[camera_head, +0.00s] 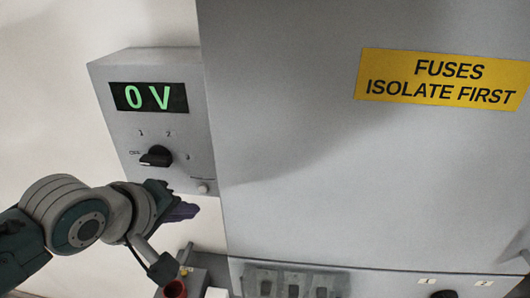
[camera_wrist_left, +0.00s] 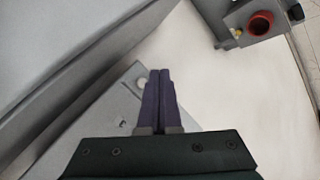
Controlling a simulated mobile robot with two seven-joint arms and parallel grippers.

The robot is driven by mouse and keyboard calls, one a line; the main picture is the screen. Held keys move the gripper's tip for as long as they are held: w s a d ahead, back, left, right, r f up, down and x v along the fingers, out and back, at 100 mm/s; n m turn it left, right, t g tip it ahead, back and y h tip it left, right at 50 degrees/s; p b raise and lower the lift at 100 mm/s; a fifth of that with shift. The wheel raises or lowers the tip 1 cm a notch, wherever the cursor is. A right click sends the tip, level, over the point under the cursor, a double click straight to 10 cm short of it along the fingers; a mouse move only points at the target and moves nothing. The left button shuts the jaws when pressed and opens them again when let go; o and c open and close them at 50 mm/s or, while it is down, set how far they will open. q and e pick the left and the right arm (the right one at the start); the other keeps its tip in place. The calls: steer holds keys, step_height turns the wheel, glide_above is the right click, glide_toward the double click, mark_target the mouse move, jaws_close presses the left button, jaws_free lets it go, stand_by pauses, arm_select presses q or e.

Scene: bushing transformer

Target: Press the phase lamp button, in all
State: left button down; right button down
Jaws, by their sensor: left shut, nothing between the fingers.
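A small pale round button (camera_head: 203,188) sits at the lower right of the grey meter box (camera_head: 110,80), with a small label above it that is too small to read. In the left wrist view the button (camera_wrist_left: 143,82) shows just left of the fingertips. My left gripper (camera_head: 194,210) is shut and empty, its purple fingers just below and left of the button in the head view. The fingers (camera_wrist_left: 160,72) point along the box face in the left wrist view. I cannot tell whether they touch the box. My right gripper is not in view.
The box has a green "0 V" display (camera_head: 149,97) and a black rotary knob (camera_head: 156,156). A large grey cabinet (camera_head: 300,150) with a yellow fuse sign (camera_head: 440,79) stands right. Below are a red round part (camera_head: 175,290) and grey switches (camera_head: 292,281).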

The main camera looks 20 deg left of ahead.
mark_target(203, 188)
arm_select(q)
steer(key=shift+w+a+b, duration=0.25)
steer(key=shift+w+b, duration=0.05)
steer(key=shift+w, duration=0.85)
steer(key=shift+w, duration=0.1)
stand_by(1.2)
steer(key=shift+w+a, duration=0.1)
steer(key=shift+w, duration=0.2)
steer(key=shift+w+a, duration=0.1)
steer(key=shift+w, duration=0.25)
stand_by(0.6)
steer(key=shift+s+d+p, duration=0.2)
steer(key=shift+s+p, duration=0.35)
steer(key=shift+s, duration=0.25)
